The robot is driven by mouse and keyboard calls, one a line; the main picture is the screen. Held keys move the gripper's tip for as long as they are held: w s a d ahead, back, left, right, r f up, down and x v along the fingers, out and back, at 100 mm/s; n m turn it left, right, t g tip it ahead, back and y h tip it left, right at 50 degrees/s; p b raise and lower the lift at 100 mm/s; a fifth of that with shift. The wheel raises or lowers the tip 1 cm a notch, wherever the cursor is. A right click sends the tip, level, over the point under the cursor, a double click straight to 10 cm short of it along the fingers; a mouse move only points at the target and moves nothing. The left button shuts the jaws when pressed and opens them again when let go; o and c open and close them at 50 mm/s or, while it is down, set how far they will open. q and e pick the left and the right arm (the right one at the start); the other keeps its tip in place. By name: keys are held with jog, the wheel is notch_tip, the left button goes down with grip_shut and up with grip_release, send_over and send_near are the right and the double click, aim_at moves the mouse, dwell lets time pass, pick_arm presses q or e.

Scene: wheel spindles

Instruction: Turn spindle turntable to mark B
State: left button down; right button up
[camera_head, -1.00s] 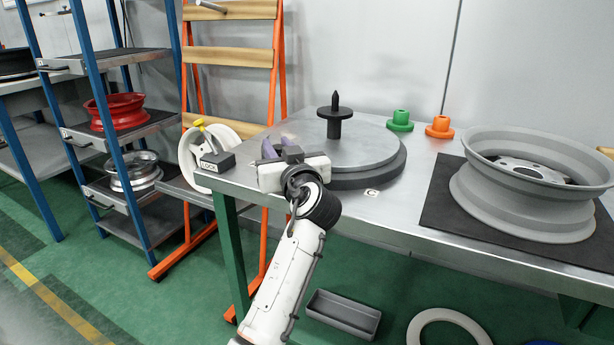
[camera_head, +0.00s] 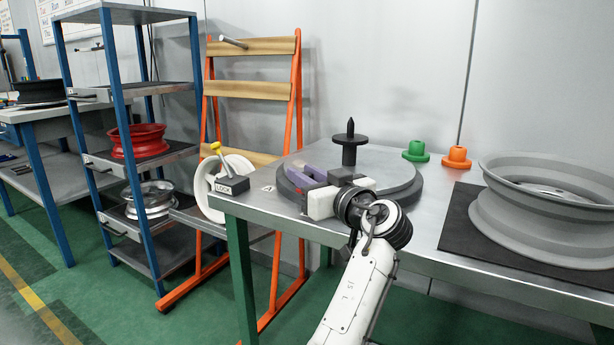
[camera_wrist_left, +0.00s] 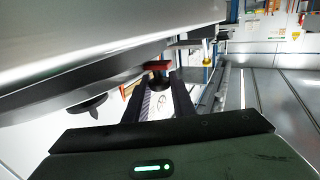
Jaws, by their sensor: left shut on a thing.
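The grey turntable (camera_head: 397,190) lies on the metal bench with its black spindle (camera_head: 350,145) upright at the centre. My left gripper (camera_head: 306,177) reaches over the near left rim of the turntable. It is shut on a small handle at the rim, mostly hidden by the fingers. In the left wrist view a red and black piece, seemingly this handle (camera_wrist_left: 158,77), shows between the finger ends. A small white mark (camera_head: 268,188) lies on the bench left of the turntable; its letter is hard to read. I cannot make out mark B. My right gripper is not in view.
A LOCK block (camera_head: 228,186) with a yellow lever stands at the bench's left corner. Green (camera_head: 416,152) and orange (camera_head: 456,158) cones stand behind the turntable. A grey wheel rim (camera_head: 545,210) sits on a black mat (camera_head: 462,222) at the right.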

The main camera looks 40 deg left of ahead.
pick_arm(q)
jog(key=c, duration=1.5)
grip_release()
jog(key=shift+c, duration=0.2)
jog(key=shift+d, duration=0.1)
jog(key=p+v, duration=0.1)
jog(key=v, duration=0.9)
jog(key=shift+s, duration=0.1)
jog(key=shift+c, duration=0.2)
